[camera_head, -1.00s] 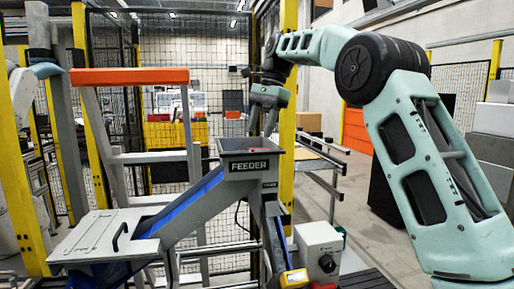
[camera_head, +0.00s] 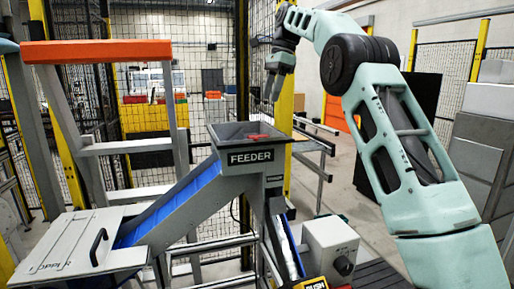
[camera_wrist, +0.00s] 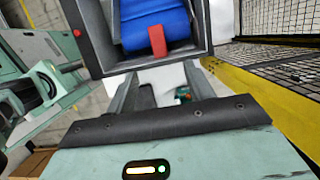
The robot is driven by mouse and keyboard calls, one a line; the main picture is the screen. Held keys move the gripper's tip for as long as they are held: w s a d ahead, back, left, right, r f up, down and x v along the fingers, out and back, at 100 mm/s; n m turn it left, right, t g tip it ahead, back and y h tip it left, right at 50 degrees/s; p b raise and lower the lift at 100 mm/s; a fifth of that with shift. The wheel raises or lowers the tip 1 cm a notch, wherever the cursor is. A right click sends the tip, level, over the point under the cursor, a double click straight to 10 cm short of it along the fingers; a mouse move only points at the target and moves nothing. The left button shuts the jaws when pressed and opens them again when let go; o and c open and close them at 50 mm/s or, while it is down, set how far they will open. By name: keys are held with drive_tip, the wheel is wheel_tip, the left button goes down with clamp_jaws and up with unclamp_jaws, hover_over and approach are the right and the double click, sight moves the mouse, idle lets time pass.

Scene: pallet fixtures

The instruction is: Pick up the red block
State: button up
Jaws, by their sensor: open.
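The red block (camera_wrist: 157,41) lies in the grey feeder hopper (camera_wrist: 193,12), on a blue surface, in the wrist view. In the head view the red block (camera_head: 258,136) shows as a small red patch inside the hopper marked FEEDER (camera_head: 212,128). My gripper (camera_wrist: 162,84) is open and empty, its two fingers apart at the near side of the hopper in the wrist view. In the head view my gripper (camera_head: 274,88) hangs above and behind the hopper, apart from the block.
A blue conveyor ramp (camera_head: 178,208) slopes down left from the hopper to a grey plate (camera_head: 68,243). A grey control box (camera_head: 331,244) stands right of the feeder. Yellow posts (camera_head: 281,118) and mesh fencing rise behind. An orange-topped frame (camera_head: 95,51) stands at left.

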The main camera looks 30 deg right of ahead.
hover_over(259, 136)
drive_tip(key=d, duration=0.2)
wheel_tip(259, 136, down, 8)
drive_tip(key=shift+r+b, duration=0.25)
drive_tip(key=shift+b, duration=0.1)
drive_tip(key=shift+p+x, duration=0.7)
drive_tip(key=shift+x, duration=1.9)
drive_tip(key=shift+s, duration=0.1)
drive_tip(key=shift+c, duration=0.3)
drive_tip(key=c, duration=1)
